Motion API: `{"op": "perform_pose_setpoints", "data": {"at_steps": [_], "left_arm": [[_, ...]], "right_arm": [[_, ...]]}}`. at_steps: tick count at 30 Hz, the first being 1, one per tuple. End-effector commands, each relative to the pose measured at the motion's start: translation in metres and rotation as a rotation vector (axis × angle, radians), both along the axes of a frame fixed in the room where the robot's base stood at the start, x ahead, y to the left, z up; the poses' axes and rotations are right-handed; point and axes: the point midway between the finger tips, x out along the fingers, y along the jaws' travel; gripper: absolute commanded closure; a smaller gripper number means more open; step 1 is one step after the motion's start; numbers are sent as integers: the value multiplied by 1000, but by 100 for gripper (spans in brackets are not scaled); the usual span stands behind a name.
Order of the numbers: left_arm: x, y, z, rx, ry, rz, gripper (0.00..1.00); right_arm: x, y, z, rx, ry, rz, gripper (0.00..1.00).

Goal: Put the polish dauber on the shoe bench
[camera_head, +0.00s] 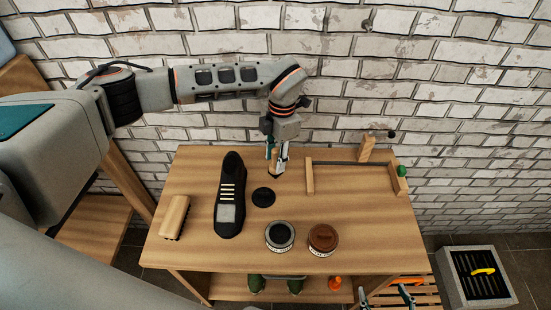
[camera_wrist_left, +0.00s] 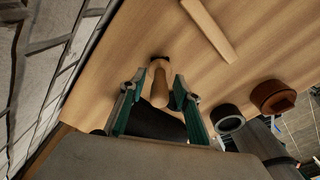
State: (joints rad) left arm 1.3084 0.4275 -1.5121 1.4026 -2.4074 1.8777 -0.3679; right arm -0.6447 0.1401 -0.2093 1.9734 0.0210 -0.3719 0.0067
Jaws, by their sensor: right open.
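The polish dauber (camera_head: 275,154) has a brown wooden handle and a dark head. My left gripper (camera_head: 278,160) is shut around its handle, with the head pointing down at the back middle of the wooden shoe bench (camera_head: 190,245). In the left wrist view the dauber (camera_wrist_left: 160,88) shows between the teal fingers of the left gripper (camera_wrist_left: 160,82). Its dark head is at or just above the bench top; I cannot tell whether it touches. My right gripper (camera_head: 384,296) is open at the bottom right, partly cut off by the picture edge.
On the bench are a black shoe (camera_head: 231,200), a brush (camera_head: 174,217), a black disc (camera_head: 263,197), a dark tin (camera_head: 280,236), a brown-topped tin (camera_head: 323,240) and a wooden frame (camera_head: 334,163). A grey crate (camera_head: 480,298) stands right. A brick wall (camera_head: 340,70) rises behind.

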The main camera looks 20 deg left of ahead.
Motion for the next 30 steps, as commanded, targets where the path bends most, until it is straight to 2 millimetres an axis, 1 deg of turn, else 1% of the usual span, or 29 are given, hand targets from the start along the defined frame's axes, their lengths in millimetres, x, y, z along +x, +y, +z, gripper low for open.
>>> {"op": "perform_pose_setpoints", "data": {"at_steps": [9, 15, 18, 21, 30], "left_arm": [[6, -3, 64, 1, -6, 1, 68], [7, -6, 97, 1, -3, 0, 68], [8, -6, 108, 1, -3, 0, 68], [8, -7, 113, 1, -2, 0, 68], [8, -7, 116, 0, -1, 0, 68]], "right_arm": [[1, 1, 4, 4, -2, -1, 34], [0, 1, 3, 5, 2, 0, 34], [-1, 1, 2, 5, 4, 0, 34], [-2, 1, 2, 5, 5, 0, 34], [-3, 2, 1, 6, 7, 0, 34]]}}
